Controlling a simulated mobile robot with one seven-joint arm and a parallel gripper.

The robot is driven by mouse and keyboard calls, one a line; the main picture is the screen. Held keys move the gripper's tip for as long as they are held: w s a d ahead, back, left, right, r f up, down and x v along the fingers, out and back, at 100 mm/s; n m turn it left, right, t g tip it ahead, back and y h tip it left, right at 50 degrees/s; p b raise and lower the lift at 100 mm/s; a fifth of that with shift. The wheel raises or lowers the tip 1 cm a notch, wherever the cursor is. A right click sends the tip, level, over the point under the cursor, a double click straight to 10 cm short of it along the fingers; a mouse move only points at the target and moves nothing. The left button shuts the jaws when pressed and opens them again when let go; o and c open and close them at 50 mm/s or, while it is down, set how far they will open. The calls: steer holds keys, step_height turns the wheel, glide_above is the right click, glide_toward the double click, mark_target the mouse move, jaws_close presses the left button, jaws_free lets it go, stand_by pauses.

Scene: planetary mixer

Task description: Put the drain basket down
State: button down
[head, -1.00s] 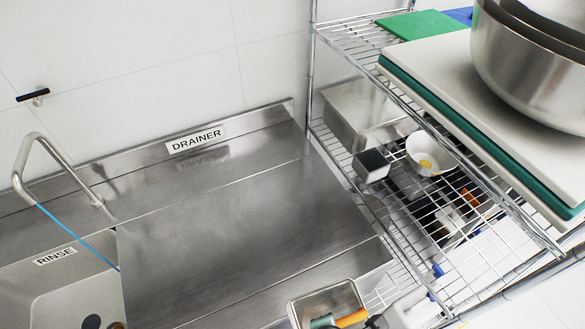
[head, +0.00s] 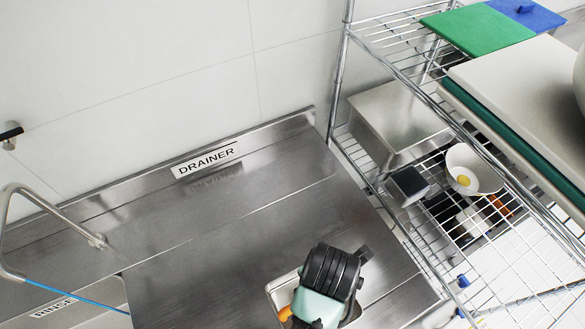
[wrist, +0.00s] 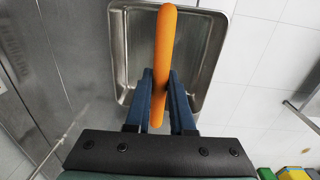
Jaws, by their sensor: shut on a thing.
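The drain basket is a steel rectangular pan (head: 278,286) with an orange handle (wrist: 164,45). In the head view it is over the right front part of the steel drainer board (head: 215,255), partly hidden by my arm. My gripper (wrist: 160,76) is shut on the orange handle, one blue-grey finger on each side. In the wrist view the basket's pan (wrist: 118,60) lies behind the handle. I cannot tell whether its underside touches the board. In the head view the gripper's green body (head: 318,305) shows, and its fingertips are hidden.
A wire rack (head: 399,225) stands right of the drainer, holding a steel box (head: 395,120), a dark block (head: 407,185) and a white bowl (head: 470,168). Chopping boards (head: 478,38) lie on its top. A tap (head: 50,215) and rinse sink are at left. The drainer's middle looks clear.

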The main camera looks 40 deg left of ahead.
step_height(320, 180, down, 5)
steer(key=shift+s+d+p, duration=0.1)
steer(key=shift+p, duration=0.25)
steer(key=shift+f, duration=2.45)
steer(key=c, duration=0.8)
jaws_free()
steer(key=shift+o, duration=0.2)
step_height(320, 180, up, 12)
steer(key=shift+s+d, duration=0.15)
steer(key=shift+d, duration=0.15)
